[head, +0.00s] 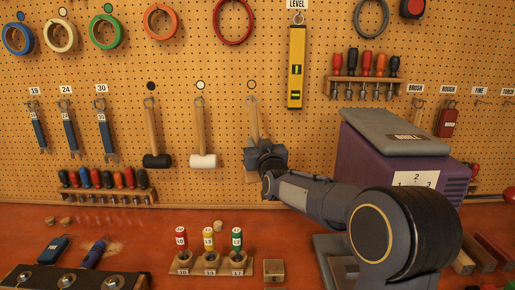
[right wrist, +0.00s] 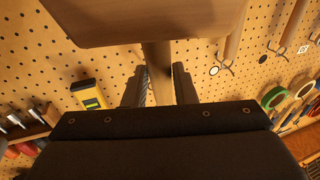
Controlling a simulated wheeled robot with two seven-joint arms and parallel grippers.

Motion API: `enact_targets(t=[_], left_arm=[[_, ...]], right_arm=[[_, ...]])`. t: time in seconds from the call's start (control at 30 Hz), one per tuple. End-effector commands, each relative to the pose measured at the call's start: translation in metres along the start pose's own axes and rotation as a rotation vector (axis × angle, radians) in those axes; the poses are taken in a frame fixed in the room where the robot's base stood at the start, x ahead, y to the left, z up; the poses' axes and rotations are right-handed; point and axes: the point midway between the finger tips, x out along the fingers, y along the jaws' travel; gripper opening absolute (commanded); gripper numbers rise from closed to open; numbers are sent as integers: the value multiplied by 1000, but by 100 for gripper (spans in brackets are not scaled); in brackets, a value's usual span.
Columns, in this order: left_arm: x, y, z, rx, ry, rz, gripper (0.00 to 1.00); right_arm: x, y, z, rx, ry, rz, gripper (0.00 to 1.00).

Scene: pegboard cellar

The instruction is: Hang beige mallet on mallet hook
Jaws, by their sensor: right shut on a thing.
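The beige mallet is upright against the pegboard in the head view, its wooden handle (head: 252,118) rising above my right gripper (head: 265,158). The gripper is shut around the handle and covers most of the mallet head. The right wrist view shows the beige head (right wrist: 145,22) close to the camera and the handle (right wrist: 157,72) between the two fingers (right wrist: 158,88). The handle's top end is at the mallet hook (head: 252,97), under a beige disc (head: 252,85). I cannot tell whether it is on the hook. My left gripper is out of view.
A white-headed mallet (head: 202,160) and a black-headed mallet (head: 157,160) hang to the left. A yellow level (head: 296,68) hangs to the upper right. A purple box (head: 375,160) stands close to my right arm.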

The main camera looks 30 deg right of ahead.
Motion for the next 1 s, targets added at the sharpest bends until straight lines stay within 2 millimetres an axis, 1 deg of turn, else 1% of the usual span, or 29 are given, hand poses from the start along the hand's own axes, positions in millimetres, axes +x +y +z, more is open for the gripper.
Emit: enact_targets(t=[0.4,0.77,0.8,1.0], left_arm=[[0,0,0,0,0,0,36],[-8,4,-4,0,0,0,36],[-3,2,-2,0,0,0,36],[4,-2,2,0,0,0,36]], right_arm=[[24,8,3,0,3,2,0],[44,13,5,-1,3,2,0],[46,14,10,1,3,2,0],[53,15,15,0,4,1,0]])
